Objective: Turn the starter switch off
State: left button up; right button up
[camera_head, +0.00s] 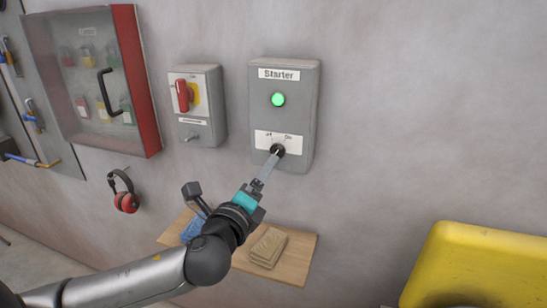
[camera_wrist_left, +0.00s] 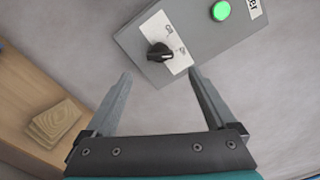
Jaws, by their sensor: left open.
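The grey starter box (camera_head: 300,115) is on the wall, labelled "Starter", with a lit green lamp (camera_head: 278,99) and a black rotary switch (camera_head: 277,150) on a white plate below it. In the left wrist view the switch (camera_wrist_left: 159,52) appears ahead of the fingertips, with the lit green lamp (camera_wrist_left: 221,10) above right. My left gripper (camera_head: 268,165) is just below the switch in the head view. In the left wrist view its two fingers (camera_wrist_left: 161,74) are apart with nothing between them. I cannot tell whether a finger touches the switch. My right gripper is not seen.
A grey box with a red handle (camera_head: 183,95) is left of the starter box. A wooden shelf (camera_head: 292,262) with a brown stack (camera_head: 268,247) lies below. Red ear defenders (camera_head: 125,200) hang left, and a yellow bin (camera_head: 480,265) stands lower right.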

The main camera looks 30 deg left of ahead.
aim_at(276, 153)
pick_arm(q)
jog(key=x, duration=0.8)
jog(key=shift+w, duration=0.15)
jog(key=shift+c, duration=0.2)
jog(key=c, duration=1.3)
jog(key=shift+c, duration=0.2)
jog(key=shift+n+p, duration=0.3)
jog(key=shift+n, duration=0.1)
jog(key=n+p, duration=0.2)
jog(key=n, duration=0.9)
jog(key=shift+r+p, duration=0.1)
jog(key=shift+p, duration=0.2)
jog(key=shift+n, duration=0.3)
